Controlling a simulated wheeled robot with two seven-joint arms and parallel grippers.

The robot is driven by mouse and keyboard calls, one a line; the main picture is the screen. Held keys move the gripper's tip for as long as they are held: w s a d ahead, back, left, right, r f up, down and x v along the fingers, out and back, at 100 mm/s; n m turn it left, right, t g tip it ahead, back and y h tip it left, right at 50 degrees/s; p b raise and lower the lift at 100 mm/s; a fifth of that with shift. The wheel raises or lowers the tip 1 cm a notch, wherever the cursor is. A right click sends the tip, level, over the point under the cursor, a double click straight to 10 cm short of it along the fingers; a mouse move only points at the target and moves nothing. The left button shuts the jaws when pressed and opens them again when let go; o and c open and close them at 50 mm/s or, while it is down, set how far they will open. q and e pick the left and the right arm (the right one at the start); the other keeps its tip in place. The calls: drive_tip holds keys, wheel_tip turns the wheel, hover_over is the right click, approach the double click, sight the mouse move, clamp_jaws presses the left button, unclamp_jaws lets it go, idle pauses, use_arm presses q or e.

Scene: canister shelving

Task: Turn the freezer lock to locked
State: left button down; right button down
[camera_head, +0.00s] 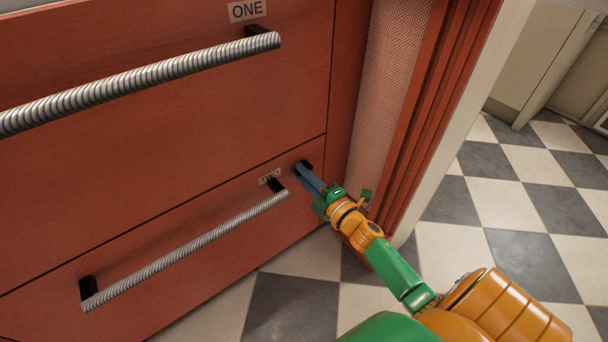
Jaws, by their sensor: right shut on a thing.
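The freezer (200,120) is a red drawer front that fills the left and middle of the head view. A small black lock (306,165) sits at the upper right corner of the lower drawer, beside the "TWO" label (269,176). My right gripper (305,173) reaches in from the lower right and is shut on the lock. Its blue-grey fingers hide part of the lock, so I cannot tell which way the lock is turned. My left gripper is not in view.
The upper drawer, labelled "ONE" (247,10), has a ribbed metal handle (150,78). The lower drawer has a similar handle (190,248) just left of my gripper. A red side panel (430,110) stands right of the drawers. Checkered floor (520,205) lies open at the right.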

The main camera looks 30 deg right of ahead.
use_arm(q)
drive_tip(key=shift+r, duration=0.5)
use_arm(e)
drive_tip(key=shift+d+f+n, duration=0.1)
drive_tip(key=shift+f+n, duration=0.1)
drive_tip(key=shift+n, duration=0.6)
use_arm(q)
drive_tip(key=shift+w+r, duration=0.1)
use_arm(e)
drive_tip(key=c, duration=0.8)
unclamp_jaws()
drive_tip(key=shift+d, duration=0.1)
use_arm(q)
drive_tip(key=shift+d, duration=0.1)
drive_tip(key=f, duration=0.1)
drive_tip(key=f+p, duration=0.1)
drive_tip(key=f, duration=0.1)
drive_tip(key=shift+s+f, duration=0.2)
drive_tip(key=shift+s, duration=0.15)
use_arm(e)
drive_tip(key=s, duration=0.7)
drive_tip(key=shift+d, duration=0.25)
